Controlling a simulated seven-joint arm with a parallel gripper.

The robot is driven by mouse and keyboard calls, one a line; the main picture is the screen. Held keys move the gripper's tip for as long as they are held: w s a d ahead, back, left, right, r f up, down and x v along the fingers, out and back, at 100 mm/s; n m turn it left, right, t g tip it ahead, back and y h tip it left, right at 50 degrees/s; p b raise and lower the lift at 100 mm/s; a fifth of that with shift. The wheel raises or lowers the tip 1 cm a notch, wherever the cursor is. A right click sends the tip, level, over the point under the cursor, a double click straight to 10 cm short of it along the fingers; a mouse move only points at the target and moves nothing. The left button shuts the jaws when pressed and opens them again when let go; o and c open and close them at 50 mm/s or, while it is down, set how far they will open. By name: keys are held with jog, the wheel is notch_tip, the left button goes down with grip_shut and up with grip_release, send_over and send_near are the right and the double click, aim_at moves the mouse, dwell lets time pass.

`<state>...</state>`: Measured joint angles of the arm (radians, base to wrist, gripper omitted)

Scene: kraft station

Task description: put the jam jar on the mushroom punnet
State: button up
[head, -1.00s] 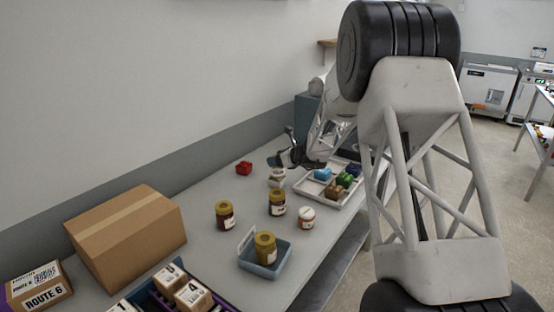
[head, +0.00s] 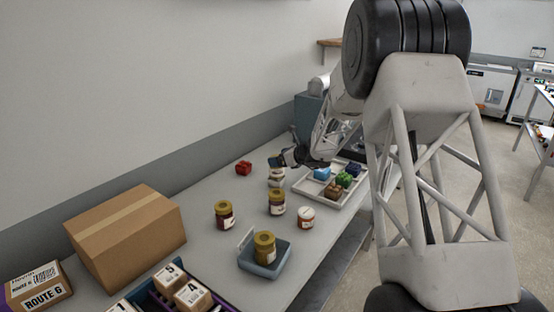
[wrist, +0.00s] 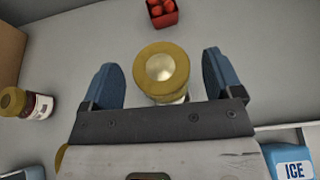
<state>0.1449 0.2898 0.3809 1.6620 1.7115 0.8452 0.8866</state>
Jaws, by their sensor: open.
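My gripper (wrist: 163,84) is open, its two blue fingers on either side of a gold-lidded jar (wrist: 161,70) seen from above. In the head view my gripper (head: 281,160) is just above that jar (head: 276,180), which shows a pale label; its contents are hidden. Two dark red, gold-lidded jars that look like jam stand nearer, one at left (head: 224,214) and one at centre (head: 277,202). One dark red jar also shows at left in the wrist view (wrist: 40,106). A brown punnet (head: 333,190), possibly the mushroom one, sits in the pale tray (head: 304,187); its contents are too small to tell.
The tray also holds a blue ice pack (head: 322,173) and a green punnet (head: 345,180). A red punnet (head: 243,168) stands near the wall.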

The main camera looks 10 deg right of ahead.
jog(key=v, duration=1)
dwell(0.6)
jog(key=s+a+r+n+g+h, duration=0.1)
jog(key=s+a+r+n+g, duration=0.2)
jog(key=s, duration=0.6)
jog(key=s+a+r+n+g, duration=0.1)
jog(key=s+a+r+n, duration=0.25)
jog(key=s+n, duration=0.4)
jog(key=s+a+r+n+g+h, duration=0.1)
jog(key=s+a+r+n+g, duration=0.15)
jog(key=s, duration=0.75)
jog(key=s+d+n+h, duration=0.2)
jog(key=s+n+h, duration=0.5)
jog(key=s, duration=2.4)
jog(key=n, duration=0.6)
jog(key=shift+d+f+n+h, duration=0.2)
jog(key=shift+f+n+h, duration=0.2)
